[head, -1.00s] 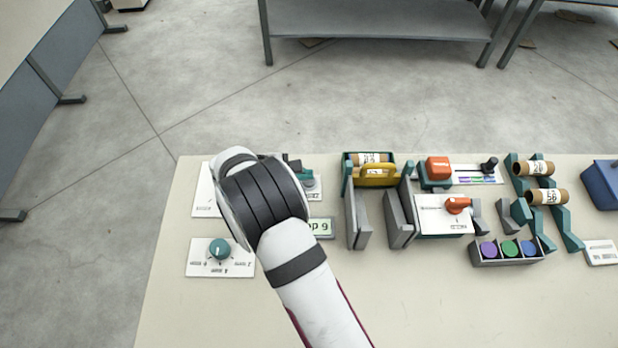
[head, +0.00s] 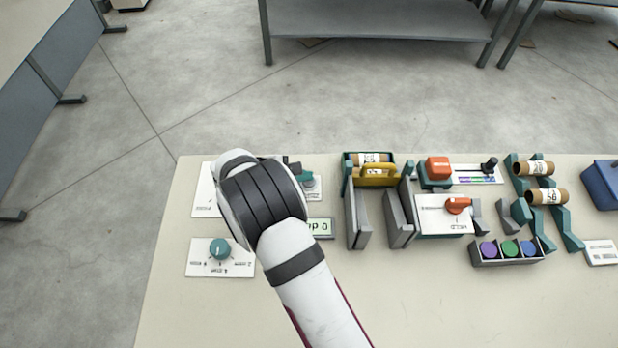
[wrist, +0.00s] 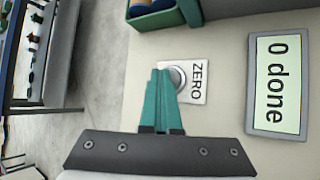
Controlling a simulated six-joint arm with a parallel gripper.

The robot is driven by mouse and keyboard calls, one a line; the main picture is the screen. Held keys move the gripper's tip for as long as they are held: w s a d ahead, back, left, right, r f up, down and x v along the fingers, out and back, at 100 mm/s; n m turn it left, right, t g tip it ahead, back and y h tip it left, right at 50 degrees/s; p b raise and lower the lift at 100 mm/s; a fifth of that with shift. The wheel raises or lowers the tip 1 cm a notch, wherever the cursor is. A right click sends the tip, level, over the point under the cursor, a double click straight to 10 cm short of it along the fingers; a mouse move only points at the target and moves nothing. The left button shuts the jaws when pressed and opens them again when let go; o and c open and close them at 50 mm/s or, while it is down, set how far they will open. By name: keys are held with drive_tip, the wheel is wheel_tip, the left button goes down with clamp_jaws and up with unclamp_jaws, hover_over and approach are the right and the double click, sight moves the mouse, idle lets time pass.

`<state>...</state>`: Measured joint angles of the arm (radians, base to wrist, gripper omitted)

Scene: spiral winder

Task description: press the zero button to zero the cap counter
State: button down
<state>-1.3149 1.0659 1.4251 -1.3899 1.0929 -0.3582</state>
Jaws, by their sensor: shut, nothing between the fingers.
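The zero button (wrist: 178,76) is a round grey button on a white plate (wrist: 197,84) marked ZERO in the wrist view. My gripper (wrist: 164,74) is shut and empty, its teal fingertips overlapping the button's edge there; whether they touch it, I cannot tell. The cap counter display (wrist: 278,85) reads "0 done".
A teal knob (head: 219,249) on a white plate sits at the front left. To the right stand grey guides (head: 357,220), a yellow handle (head: 379,175), an orange block (head: 438,168) and a tray (head: 507,262) of coloured caps. The table's front is clear.

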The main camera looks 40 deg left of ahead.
drive_tip(key=shift+r, duration=0.85)
drive_tip(key=shift+r, duration=2.5)
